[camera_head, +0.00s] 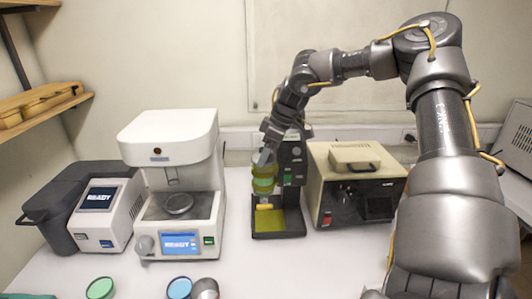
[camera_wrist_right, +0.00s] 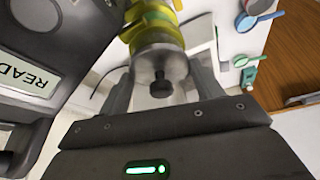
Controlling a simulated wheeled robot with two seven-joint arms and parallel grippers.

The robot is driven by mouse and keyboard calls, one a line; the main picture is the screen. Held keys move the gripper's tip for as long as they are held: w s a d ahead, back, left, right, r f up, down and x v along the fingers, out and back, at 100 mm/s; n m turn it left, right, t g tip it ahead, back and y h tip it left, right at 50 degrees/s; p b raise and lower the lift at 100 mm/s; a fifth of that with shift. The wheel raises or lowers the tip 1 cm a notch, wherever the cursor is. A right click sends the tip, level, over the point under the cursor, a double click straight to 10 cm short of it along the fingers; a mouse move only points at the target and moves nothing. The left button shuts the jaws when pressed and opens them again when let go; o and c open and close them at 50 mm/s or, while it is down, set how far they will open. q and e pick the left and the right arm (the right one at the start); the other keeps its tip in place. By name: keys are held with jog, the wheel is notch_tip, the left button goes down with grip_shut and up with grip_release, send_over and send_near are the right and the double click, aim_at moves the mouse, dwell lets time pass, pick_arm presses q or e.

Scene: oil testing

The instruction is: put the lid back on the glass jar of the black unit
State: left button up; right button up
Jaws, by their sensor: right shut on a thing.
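The black unit (camera_head: 292,165) stands upright in the middle of the table, with a yellow-green plate on its base. The glass jar (camera_head: 264,184), yellow-green with a green band, is at its front left side. My right gripper (camera_head: 265,158) is right above the jar, pointing down. In the wrist view, my right gripper (camera_wrist_right: 162,88) is shut on the lid (camera_wrist_right: 158,62), a pale round piece with a dark knob (camera_wrist_right: 160,86). The lid is in line with the yellow jar (camera_wrist_right: 153,22); I cannot tell whether it is fully seated. My left gripper is not in view.
A white machine (camera_head: 172,150) stands left of the black unit, with a grey-and-white unit (camera_head: 105,210) beyond it. A beige box (camera_head: 345,165) stands close on the right. Green (camera_head: 100,288) and blue (camera_head: 179,288) round dishes lie at the front edge. The table's front middle is clear.

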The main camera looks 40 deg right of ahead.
dwell(0.7)
dwell(0.3)
jog(key=o, duration=1.3)
jog(key=shift+r, duration=0.1)
jog(key=shift+r+p, duration=1.7)
jog(key=shift+r, duration=1.75)
jog(key=shift+c, duration=0.5)
grip_shut()
